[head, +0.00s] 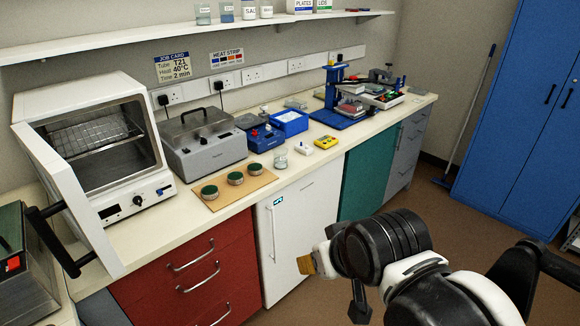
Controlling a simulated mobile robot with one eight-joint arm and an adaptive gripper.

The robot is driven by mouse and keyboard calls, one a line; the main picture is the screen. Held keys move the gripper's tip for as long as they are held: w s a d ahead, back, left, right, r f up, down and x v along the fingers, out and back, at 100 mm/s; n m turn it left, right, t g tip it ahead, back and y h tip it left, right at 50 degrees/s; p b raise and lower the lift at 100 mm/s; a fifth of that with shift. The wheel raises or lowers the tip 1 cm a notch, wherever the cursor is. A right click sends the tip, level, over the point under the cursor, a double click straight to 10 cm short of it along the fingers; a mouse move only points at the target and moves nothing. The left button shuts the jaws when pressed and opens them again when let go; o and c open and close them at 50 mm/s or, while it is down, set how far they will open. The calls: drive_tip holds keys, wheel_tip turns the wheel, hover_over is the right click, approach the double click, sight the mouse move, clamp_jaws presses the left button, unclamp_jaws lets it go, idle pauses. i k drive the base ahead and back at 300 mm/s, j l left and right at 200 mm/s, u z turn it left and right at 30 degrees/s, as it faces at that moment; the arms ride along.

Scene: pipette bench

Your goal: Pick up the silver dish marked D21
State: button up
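Three small round silver dishes with dark green tops stand in a slanting row on a wooden board (238,191) on the bench: a near-left dish (209,192), a middle dish (235,178) and a far-right dish (255,169). Their markings are too small to read, so I cannot tell which is D21. My gripper (318,263) is at the lower right, in front of the white cupboard door and apart from the dishes. My arm partly hides it, and I cannot tell whether its fingers are open or shut.
An oven (138,205) with its door open stands left of the board. A grey lidded bath (207,150) stands behind it. A small glass jar (280,160) and a yellow device (325,142) stand to the right. A shelf (150,41) runs above. The floor at right is clear.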

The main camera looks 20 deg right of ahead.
sight(254, 169)
drive_tip(key=i+j+z, duration=0.25)
drive_tip(key=i+j, duration=0.15)
drive_tip(key=j, duration=0.2)
drive_tip(key=i+j+z, duration=0.15)
drive_tip(key=j, duration=0.2)
